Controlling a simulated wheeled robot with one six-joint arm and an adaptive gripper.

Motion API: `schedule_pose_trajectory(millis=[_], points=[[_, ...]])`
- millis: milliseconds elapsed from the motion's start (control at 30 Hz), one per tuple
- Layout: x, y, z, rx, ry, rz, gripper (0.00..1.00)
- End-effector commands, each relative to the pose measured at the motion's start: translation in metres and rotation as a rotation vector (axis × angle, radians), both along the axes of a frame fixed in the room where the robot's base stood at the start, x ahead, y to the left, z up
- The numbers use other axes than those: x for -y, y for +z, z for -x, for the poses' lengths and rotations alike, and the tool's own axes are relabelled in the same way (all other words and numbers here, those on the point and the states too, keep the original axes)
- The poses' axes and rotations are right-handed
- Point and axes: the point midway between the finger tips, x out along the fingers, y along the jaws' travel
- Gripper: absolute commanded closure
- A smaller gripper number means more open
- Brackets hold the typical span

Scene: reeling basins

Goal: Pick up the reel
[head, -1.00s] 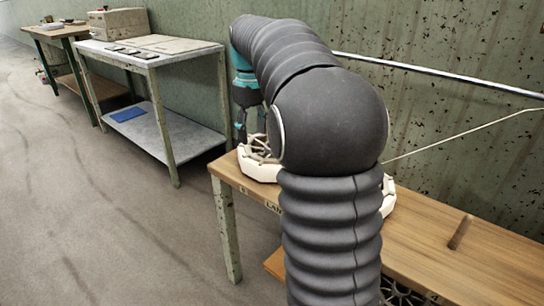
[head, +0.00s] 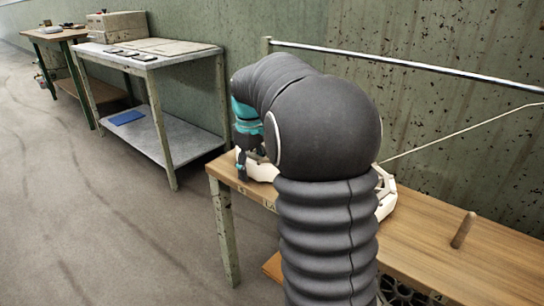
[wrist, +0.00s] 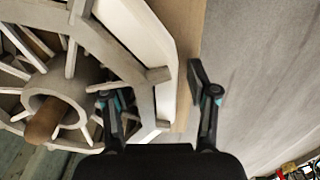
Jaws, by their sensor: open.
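The reel is a pale spoked wheel with white rim segments, lying on a wooden table. Its left edge (head: 258,168) shows beside my gripper (head: 243,165) in the head view; my arm hides much of it. In the wrist view the reel (wrist: 140,35) fills the left side, with a brown wooden peg (wrist: 42,124) in its hub. My gripper (wrist: 154,86) is open there, one finger over the spokes inside the rim and the other beyond the outer edge. The rim lies between them in the picture; contact cannot be told.
The wooden table (head: 420,237) carries a bare upright peg (head: 463,230) at right. A white piece (head: 386,200) shows right of my arm; whether it is the same reel is hidden. A metal rail (head: 400,67) and a taut line run behind. A grey table (head: 150,60) stands left; floor between is clear.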

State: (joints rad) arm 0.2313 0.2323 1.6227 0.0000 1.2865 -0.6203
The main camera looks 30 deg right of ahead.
Motion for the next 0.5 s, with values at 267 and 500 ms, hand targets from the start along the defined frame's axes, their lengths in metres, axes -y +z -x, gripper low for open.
schedule_pose_trajectory(millis=[267,500], points=[[0.0002,-0.0006,-0.0001,0.0,0.0,0.0,0.54],[0.0001,-0.0006,0.0,0.0,0.0,0.0,1.0]])
